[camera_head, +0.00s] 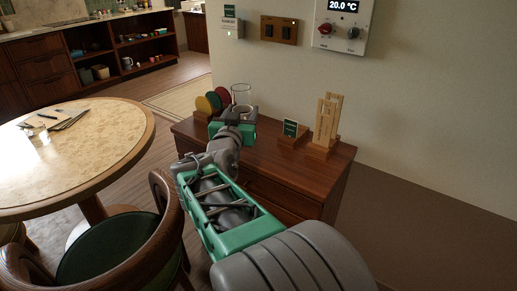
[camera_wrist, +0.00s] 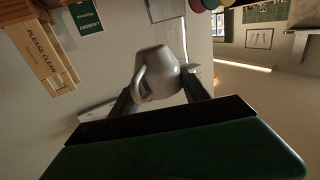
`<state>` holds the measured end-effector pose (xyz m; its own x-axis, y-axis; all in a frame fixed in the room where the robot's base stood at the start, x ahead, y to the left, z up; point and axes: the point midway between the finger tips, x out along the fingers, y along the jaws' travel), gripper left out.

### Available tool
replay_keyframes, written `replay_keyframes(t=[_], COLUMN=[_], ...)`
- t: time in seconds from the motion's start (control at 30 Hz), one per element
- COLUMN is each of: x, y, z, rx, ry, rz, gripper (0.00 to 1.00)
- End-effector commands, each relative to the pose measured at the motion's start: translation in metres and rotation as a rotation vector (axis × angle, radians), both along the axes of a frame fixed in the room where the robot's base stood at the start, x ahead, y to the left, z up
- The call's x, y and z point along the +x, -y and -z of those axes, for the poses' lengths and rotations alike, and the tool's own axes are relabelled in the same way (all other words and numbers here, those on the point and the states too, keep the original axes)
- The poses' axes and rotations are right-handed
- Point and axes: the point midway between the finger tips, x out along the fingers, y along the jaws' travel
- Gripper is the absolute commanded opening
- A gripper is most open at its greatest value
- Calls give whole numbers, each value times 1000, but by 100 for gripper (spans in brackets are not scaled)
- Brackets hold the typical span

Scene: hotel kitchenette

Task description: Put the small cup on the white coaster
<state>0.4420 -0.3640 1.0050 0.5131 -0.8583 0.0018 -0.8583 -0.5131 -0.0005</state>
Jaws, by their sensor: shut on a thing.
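A small pale grey cup (camera_wrist: 158,72) with a handle is held between the two dark fingers of my gripper (camera_wrist: 160,90) in the wrist view. The handle faces the camera side. In the head view my gripper (camera_head: 241,114) is over the far left part of the wooden cabinet, near a clear glass (camera_head: 241,95); the cup cannot be made out there. I cannot pick out the white coaster in either view. A pale flat shape (camera_wrist: 96,112) shows beside the left finger in the wrist view, but I cannot tell what it is.
Coloured discs in a wooden holder (camera_head: 209,103) stand left of my gripper. A small green sign (camera_head: 291,129) and tall wooden signs (camera_head: 326,122) stand to its right. The cabinet top (camera_head: 262,152) is bare at the front. A round table (camera_head: 100,150) and chair (camera_head: 100,245) are at left.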

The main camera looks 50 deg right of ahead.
Motion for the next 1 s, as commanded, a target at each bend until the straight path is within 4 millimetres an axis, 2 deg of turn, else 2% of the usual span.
replay_keyframes(t=[0.27, 0.37, 0.6, 0.7, 0.8, 1.0], x=[-21, -33, -64, -70, -77, -83], y=[29, 47, 98, 111, 122, 134], z=[7, 16, 43, 69, 84, 101], rx=[-1, -1, 0, 2, 2, -1], ry=[-2, -3, -2, -4, -2, -2], rz=[62, 65, 66, 61, 59, 56], gripper=[7, 7, 7, 7, 7, 7])
